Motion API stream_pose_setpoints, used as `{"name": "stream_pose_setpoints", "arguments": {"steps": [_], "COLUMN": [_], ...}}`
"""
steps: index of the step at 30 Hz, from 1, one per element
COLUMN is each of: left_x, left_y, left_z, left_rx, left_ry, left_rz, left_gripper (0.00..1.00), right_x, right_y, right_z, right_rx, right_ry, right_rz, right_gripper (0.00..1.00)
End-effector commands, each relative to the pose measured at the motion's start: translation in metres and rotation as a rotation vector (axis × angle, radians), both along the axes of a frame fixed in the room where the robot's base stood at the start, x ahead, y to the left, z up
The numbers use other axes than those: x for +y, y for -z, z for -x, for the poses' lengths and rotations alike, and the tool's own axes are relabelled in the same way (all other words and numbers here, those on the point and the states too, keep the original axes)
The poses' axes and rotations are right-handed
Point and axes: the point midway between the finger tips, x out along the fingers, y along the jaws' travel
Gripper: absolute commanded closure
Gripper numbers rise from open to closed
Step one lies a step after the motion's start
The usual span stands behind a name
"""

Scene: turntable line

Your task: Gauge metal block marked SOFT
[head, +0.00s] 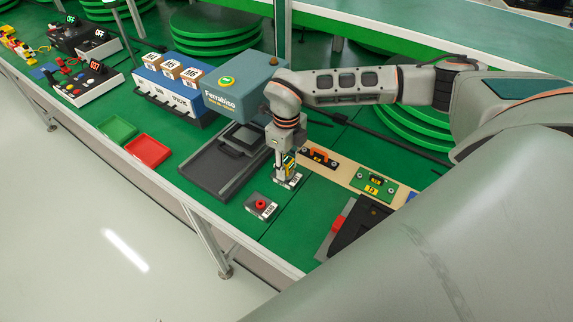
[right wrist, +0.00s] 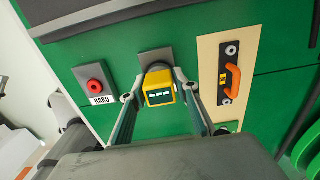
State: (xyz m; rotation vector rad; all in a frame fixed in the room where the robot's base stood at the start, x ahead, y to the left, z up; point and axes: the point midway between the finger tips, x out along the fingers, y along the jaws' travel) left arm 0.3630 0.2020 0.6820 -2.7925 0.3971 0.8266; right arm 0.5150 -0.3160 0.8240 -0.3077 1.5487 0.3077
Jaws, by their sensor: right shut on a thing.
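My right gripper (head: 286,168) is shut on a yellow gauge (right wrist: 159,88) with a small dark display. In the right wrist view the gauge sits between the two fingers, its dark round end toward a grey metal block (right wrist: 147,57). In the head view the gripper and gauge stand upright over that block (head: 291,181). Its pale label is too small to read, and whether the gauge touches it is unclear. A second grey block (head: 262,207), with a red round piece on top, is labelled HARD in the right wrist view (right wrist: 86,78). My left gripper is not in view.
A beige board (head: 338,172) with an orange-handled tool (head: 318,155) lies to the right. A dark grey tray (head: 196,176) lies left, beyond it red (head: 148,151) and green (head: 115,130) trays. A blue-grey Ferrabiso machine (head: 240,85) stands behind.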

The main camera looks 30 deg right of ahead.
Motion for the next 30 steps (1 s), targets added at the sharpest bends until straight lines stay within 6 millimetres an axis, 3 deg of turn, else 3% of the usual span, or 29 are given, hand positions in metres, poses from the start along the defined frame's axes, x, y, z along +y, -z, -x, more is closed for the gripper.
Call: {"name": "stream_pose_setpoints", "arguments": {"steps": [27, 28, 30], "left_x": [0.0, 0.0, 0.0], "left_y": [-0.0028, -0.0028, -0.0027], "left_z": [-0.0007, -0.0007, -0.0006], "left_rx": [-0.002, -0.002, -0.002], "left_ry": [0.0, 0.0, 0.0], "left_rz": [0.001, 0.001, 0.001], "left_gripper": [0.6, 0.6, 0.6], "right_x": [0.0001, 0.0001, 0.0001], "right_y": [0.0026, 0.0026, 0.0025], "right_z": [-0.0002, -0.0002, -0.0002], "right_rx": [0.0, 0.0, 0.0], "right_ry": [0.0, 0.0, 0.0], "right_rz": [0.0, 0.0, 0.0], "right_gripper": [0.98, 0.65, 0.5]}}
